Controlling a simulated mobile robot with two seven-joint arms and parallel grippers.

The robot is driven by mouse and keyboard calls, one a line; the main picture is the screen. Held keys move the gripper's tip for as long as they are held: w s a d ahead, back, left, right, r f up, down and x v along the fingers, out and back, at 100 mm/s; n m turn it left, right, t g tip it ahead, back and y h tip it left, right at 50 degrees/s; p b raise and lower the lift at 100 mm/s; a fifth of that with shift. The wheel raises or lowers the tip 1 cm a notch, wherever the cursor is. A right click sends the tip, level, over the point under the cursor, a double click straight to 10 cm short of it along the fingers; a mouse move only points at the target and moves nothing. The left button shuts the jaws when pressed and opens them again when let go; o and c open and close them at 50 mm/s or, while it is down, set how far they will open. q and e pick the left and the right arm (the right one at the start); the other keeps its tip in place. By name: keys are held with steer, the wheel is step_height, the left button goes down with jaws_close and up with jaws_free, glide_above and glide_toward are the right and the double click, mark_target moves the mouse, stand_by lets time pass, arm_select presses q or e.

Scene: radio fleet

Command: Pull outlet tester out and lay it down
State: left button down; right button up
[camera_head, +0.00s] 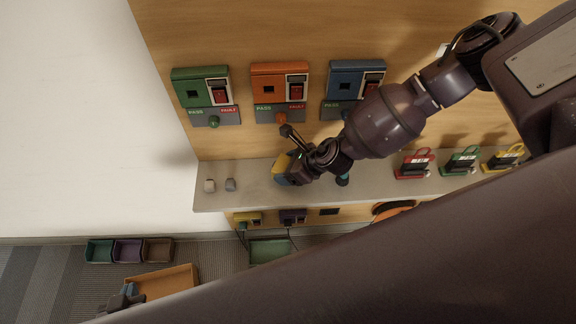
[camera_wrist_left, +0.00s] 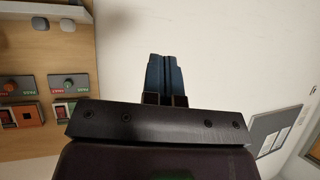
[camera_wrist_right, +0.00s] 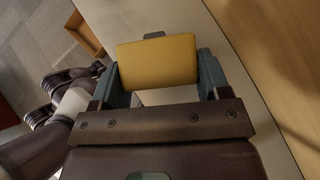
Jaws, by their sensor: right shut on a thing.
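My right gripper (camera_head: 284,170) is shut on a yellow block with a small grey tab (camera_wrist_right: 157,64); I take it for the outlet tester. In the right wrist view the block sits between both fingers, over or beside the pale shelf. In the head view only a yellow edge (camera_head: 280,163) shows at the gripper, over the shelf (camera_head: 262,187); I cannot tell whether it touches. My left gripper (camera_wrist_left: 166,78) has its two fingers together, holding nothing visible.
Green (camera_head: 205,92), orange (camera_head: 280,88) and blue (camera_head: 355,88) PASS/FAULT panels stand above the shelf. Two small blocks (camera_head: 220,185) lie at its left. Red, green and yellow tagged items (camera_head: 460,161) stand right. Yellow and purple plugged units (camera_head: 292,217) sit below. Bins (camera_head: 128,250) lie on the floor.

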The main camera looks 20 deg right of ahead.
steer(key=shift+f+b, duration=1.45)
steer(key=shift+f, duration=1.4)
steer(key=o, duration=1.3)
steer(key=shift+c, duration=0.2)
steer(key=p+v, duration=0.1)
steer(key=v, duration=0.9)
steer(key=shift+s+d+r, duration=0.15)
steer(key=shift+s+r, duration=0.1)
steer(key=shift+r, duration=0.05)
